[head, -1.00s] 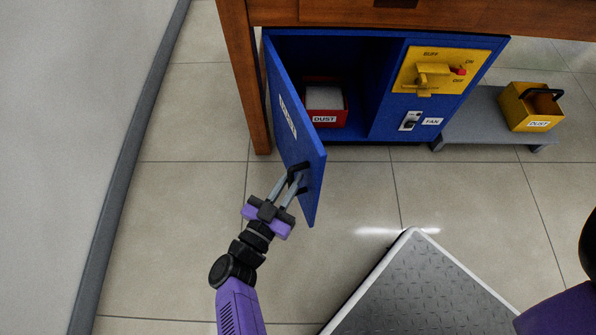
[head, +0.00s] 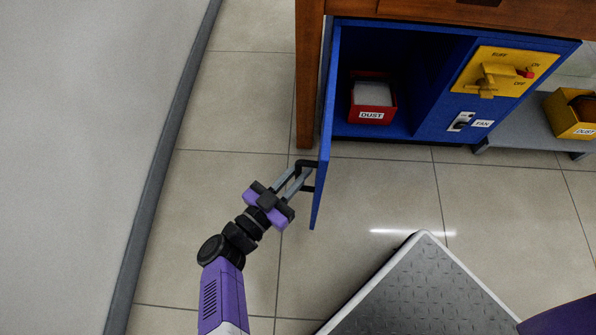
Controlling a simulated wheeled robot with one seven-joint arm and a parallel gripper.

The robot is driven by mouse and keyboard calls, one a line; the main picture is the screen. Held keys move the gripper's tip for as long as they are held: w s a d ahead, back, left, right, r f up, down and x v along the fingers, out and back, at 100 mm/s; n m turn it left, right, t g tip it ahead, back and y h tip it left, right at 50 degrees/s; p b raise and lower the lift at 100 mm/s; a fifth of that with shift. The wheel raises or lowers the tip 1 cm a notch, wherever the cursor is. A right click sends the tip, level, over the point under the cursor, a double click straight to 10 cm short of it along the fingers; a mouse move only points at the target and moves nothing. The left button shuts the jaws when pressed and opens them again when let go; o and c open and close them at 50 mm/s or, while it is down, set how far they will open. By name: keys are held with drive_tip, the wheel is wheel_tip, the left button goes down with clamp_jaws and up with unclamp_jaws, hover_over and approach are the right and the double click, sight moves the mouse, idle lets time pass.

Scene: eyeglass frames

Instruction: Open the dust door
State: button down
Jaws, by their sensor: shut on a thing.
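The dust door (head: 325,140) is a blue panel hinged at the left side of the blue cabinet (head: 425,133). It stands swung well out toward me, seen almost edge-on, so its label is hidden. A black handle (head: 306,164) sits on its outer face near the free edge. My gripper (head: 304,177) is at the left of the door, shut on the handle. Inside the open compartment a red bin (head: 372,115) labelled DUST stands on the cabinet floor, with a pale block in it.
A yellow panel (head: 492,73) with a lever and a fan switch (head: 461,121) are at the cabinet's right. A yellow DUST box (head: 572,115) sits on a grey shelf. A wooden table leg (head: 309,80) stands behind the door. A metal platform (head: 425,290) lies front right; a wall is left.

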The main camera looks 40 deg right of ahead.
drive_tip(key=c, duration=1.5)
unclamp_jaws()
drive_tip(key=s+a+p, duration=0.1)
drive_tip(key=a, duration=0.6)
drive_tip(key=shift+s+a, duration=0.2)
drive_tip(key=shift+a, duration=0.15)
